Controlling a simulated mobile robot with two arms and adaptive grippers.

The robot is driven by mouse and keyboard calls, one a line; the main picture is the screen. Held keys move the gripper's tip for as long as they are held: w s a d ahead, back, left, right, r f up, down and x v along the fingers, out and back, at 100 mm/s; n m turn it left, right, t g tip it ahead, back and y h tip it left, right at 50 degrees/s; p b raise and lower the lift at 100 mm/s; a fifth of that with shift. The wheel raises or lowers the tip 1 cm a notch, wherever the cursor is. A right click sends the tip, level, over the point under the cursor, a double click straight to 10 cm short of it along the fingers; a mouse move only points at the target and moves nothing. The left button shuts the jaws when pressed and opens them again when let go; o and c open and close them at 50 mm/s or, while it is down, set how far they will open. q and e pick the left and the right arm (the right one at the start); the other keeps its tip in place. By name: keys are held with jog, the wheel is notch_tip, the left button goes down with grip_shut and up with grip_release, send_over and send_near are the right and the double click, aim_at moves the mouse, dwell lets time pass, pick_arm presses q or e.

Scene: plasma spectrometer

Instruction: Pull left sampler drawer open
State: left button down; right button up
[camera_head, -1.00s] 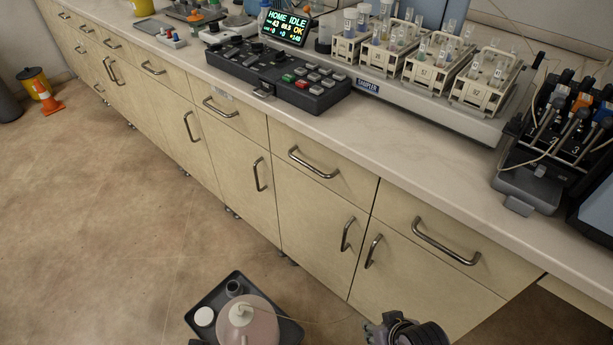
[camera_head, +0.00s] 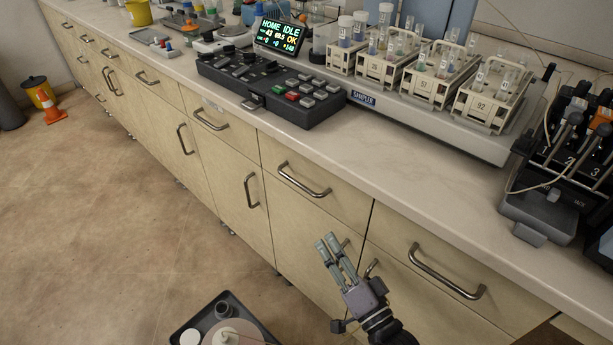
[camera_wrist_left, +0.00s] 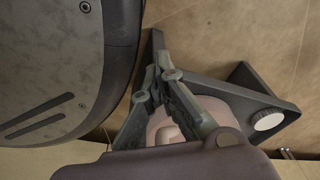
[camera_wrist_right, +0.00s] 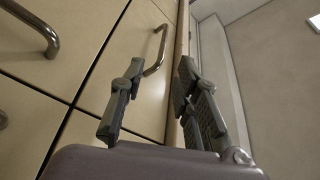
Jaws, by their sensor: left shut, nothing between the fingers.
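Drawer fronts sit below the sampler (camera_head: 363,98) in the cream cabinet row, all shut. The left one of the two nearest drawers (camera_head: 330,211) has a metal bar handle (camera_head: 303,181). The right one has a similar handle (camera_head: 445,273). My right gripper (camera_head: 328,240) is open and empty, in front of the cabinet doors below the left drawer. In the right wrist view its fingers (camera_wrist_right: 158,72) stand apart, with a bar handle (camera_wrist_right: 160,50) beyond them; I cannot tell which. My left gripper (camera_wrist_left: 157,68) is shut and empty, seen only in the left wrist view.
A black control panel (camera_head: 265,88) and racks of tubes (camera_head: 490,95) stand on the white worktop (camera_head: 420,150). A dark tray (camera_head: 247,316) with a pinkish vessel is low at the bottom. The floor (camera_head: 90,230) to the left is open.

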send_near(297, 182)
jog(key=x, duration=0.8)
jog(key=shift+w+a+f+b, duration=0.15)
jog(key=shift+w+f+b, duration=0.1)
jog(key=shift+w+b, duration=0.1)
jog(key=shift+w+a+r, duration=0.15)
jog(key=shift+w+a, duration=0.15)
jog(key=shift+w, duration=0.3)
pick_arm(q)
jog(key=shift+w+d+r, duration=0.15)
jog(key=shift+w+d, duration=0.1)
jog(key=shift+w, duration=0.3)
jog(key=shift+s, duration=0.1)
jog(key=shift+s, duration=0.1)
pick_arm(e)
jog(key=c, duration=0.6)
pick_arm(q)
jog(key=shift+w+a, duration=0.15)
jog(key=shift+w, duration=0.05)
pick_arm(e)
grip_shut()
